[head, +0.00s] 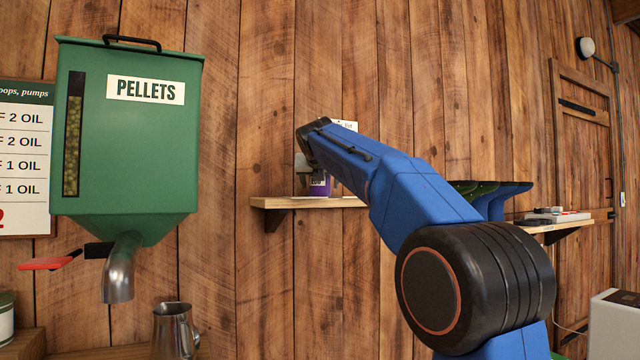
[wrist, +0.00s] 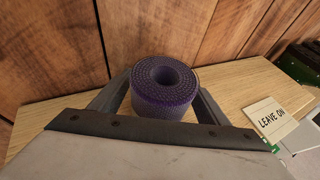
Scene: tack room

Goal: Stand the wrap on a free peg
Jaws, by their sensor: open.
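The wrap is a purple roll (wrist: 162,88) with a hole through its middle. It stands upright on a wooden wall shelf (wrist: 40,116). My gripper (wrist: 160,92) is open, with one finger on each side of the roll. I cannot tell whether the fingers touch it. In the head view my gripper (head: 318,175) is over the left part of the shelf (head: 280,202). No free peg can be clearly made out.
A green pellet dispenser (head: 128,135) hangs at the left, above a metal jug (head: 175,330). A dark green rack-like thing (wrist: 302,68) lies farther right. The shelf left of the roll is bare.

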